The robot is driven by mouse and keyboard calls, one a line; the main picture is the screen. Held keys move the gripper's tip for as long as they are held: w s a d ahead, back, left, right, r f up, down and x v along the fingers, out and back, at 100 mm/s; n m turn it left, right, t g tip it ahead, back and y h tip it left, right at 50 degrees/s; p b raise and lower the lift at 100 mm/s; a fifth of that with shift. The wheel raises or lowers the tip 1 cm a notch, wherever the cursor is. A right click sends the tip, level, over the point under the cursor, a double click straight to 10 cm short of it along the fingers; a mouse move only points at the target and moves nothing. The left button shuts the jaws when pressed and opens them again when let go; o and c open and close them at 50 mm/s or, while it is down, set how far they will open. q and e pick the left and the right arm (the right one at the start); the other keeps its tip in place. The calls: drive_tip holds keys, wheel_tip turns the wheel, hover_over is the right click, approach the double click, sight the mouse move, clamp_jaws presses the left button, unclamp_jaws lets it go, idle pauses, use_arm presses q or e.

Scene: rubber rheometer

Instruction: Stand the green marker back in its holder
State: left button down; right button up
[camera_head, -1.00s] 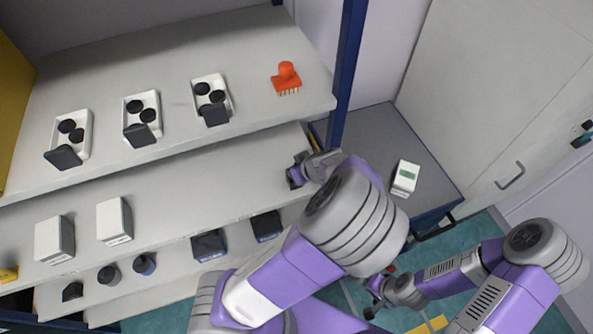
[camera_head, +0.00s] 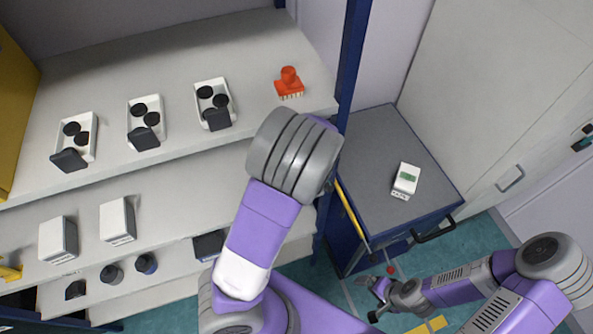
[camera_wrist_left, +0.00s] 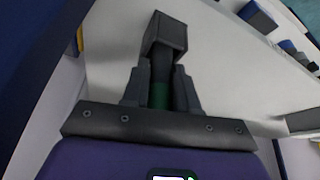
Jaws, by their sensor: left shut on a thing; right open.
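In the left wrist view, my left gripper (camera_wrist_left: 165,62) is shut on a slim dark thing with a green part, the green marker (camera_wrist_left: 160,95), which shows between the fingers. A dark block shape at the fingertips hides its far end, and I cannot tell whether this block is only the fingertips. In the head view my left arm covers the left gripper and the marker. I cannot make out the marker's holder in either view. My right gripper (camera_head: 381,288) is open and empty, low at the right over the floor.
The shelf unit's top board (camera_head: 180,60) bears white trays with black discs (camera_head: 213,103) and an orange knobbed tool (camera_head: 289,84). White boxes (camera_head: 117,220) stand on the lower board. A blue post (camera_head: 354,60) separates the shelves from a grey-topped cabinet (camera_head: 385,150) with a white device (camera_head: 405,180).

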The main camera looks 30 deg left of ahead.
use_arm(q)
drive_tip(key=c, duration=1.3)
unclamp_jaws()
drive_tip(key=shift+f, duration=0.15)
drive_tip(key=o, duration=0.4)
drive_tip(key=shift+o, duration=0.2)
drive_tip(key=shift+d+r, duration=0.15)
drive_tip(key=shift+r, duration=0.4)
drive_tip(key=p+v, duration=0.2)
drive_tip(key=v, duration=0.9)
drive_tip(key=shift+s, duration=0.1)
